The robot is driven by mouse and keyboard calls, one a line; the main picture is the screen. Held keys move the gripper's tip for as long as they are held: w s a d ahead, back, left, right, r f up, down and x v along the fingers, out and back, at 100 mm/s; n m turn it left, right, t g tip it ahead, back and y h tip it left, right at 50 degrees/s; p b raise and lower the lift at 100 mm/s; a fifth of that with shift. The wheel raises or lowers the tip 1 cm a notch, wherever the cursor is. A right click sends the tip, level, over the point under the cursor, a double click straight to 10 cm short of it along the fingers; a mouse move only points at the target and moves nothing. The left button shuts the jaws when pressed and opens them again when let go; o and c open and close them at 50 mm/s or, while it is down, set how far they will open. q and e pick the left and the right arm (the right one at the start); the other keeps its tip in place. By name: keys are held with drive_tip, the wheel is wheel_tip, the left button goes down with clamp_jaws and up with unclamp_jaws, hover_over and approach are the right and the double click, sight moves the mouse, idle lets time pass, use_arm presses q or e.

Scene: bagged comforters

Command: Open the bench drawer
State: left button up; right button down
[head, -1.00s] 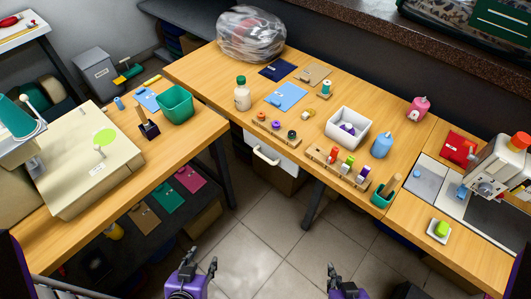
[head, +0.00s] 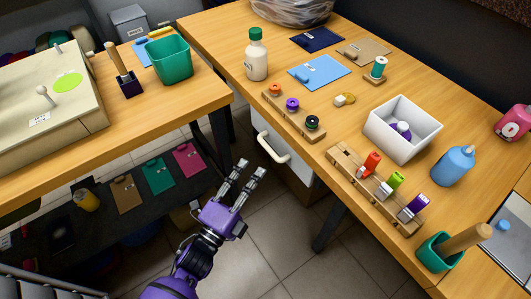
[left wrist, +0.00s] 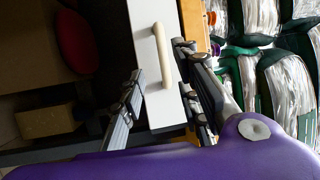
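The bench drawer (head: 294,172) has a white front under the wooden bench and looks shut. Its pale bar handle (head: 271,148) faces the aisle. My left gripper (head: 248,168) is open and empty, with its fingertips just short of the handle, to its lower left in the head view. In the left wrist view the white drawer front (left wrist: 146,48) and handle (left wrist: 163,56) appear between the two spread fingers of the left gripper (left wrist: 160,62). I see no contact with the handle. My right gripper is out of view.
Above the drawer, the bench top carries spool racks (head: 293,112), a white bottle (head: 256,60), a white bin (head: 403,128) and a blue bottle (head: 453,165). A side table (head: 185,108) with a green bin (head: 168,60) stands at left. Tiled floor (head: 262,245) lies open before the drawer.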

use_arm(q)
drive_tip(key=x, duration=0.7)
drive_tip(key=shift+w+r, duration=0.2)
clamp_jaws()
